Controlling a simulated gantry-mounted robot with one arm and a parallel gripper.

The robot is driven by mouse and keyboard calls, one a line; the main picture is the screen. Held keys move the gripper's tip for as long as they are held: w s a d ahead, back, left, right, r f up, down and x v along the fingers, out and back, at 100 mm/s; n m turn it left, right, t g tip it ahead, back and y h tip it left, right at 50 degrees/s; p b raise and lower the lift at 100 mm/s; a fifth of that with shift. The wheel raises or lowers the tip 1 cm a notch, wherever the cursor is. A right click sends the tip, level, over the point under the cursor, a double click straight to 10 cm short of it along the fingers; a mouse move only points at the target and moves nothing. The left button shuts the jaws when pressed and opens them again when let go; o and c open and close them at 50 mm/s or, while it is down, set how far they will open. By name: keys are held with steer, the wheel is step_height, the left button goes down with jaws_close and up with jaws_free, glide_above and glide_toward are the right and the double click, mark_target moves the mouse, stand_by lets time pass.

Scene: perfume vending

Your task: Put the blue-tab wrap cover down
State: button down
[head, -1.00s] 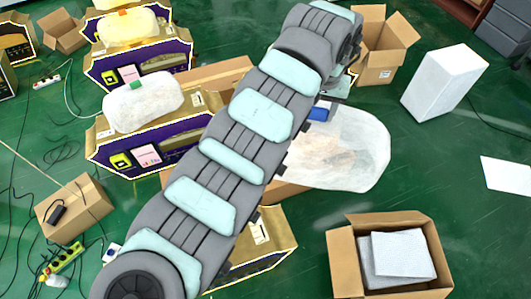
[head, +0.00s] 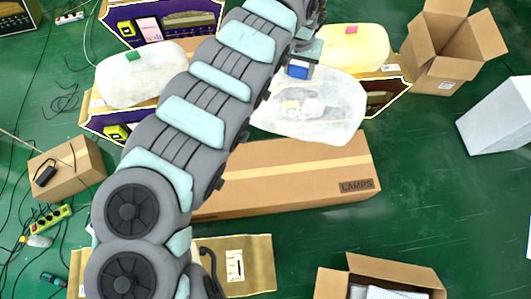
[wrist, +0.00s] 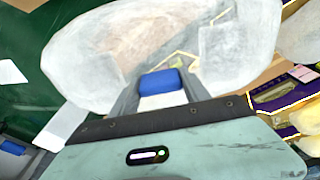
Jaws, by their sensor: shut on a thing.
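The blue-tab wrap cover (head: 330,105) is a translucent, whitish, rounded shell with a blue tab (head: 299,71). In the head view it hangs from my gripper (head: 302,62), over the far edge of a long cardboard box and just in front of a pink-tab cover. In the wrist view my gripper (wrist: 163,92) is shut on the blue tab (wrist: 160,82), and the cover (wrist: 130,45) spreads beyond the fingers. Dark and yellow patches show through it. I cannot tell whether its lower edge touches anything.
The long cardboard box marked LAMPS (head: 300,170) lies below. Open cartons (head: 450,50) stand right.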

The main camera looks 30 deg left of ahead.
steer(key=s+a+f+n+b, duration=0.1)
steer(key=s+a+f+b, duration=0.4)
steer(key=a+f, duration=0.45)
steer(key=s+a+f+n+b, duration=0.2)
steer(key=s+a+f+b, duration=0.1)
steer(key=s+a+f, duration=0.55)
steer(key=s+a+f+n+y+b, duration=0.1)
steer(key=s+a+f+b, duration=0.2)
steer(key=s+a+f, duration=0.4)
steer(key=s+a+f+n+b, duration=0.1)
steer(key=s+a+f+b, duration=0.2)
steer(key=s+a+f, duration=0.5)
step_height(320, 180, down, 21)
steer(key=s+d+b, duration=0.1)
steer(key=d+b, duration=0.1)
steer(key=b, duration=0.7)
steer(key=shift+s+d+b, duration=0.25)
steer(key=shift+s+b, duration=0.1)
steer(key=shift+a+r, duration=0.1)
steer(key=shift+w, duration=0.1)
steer(key=c, duration=0.5)
jaws_free()
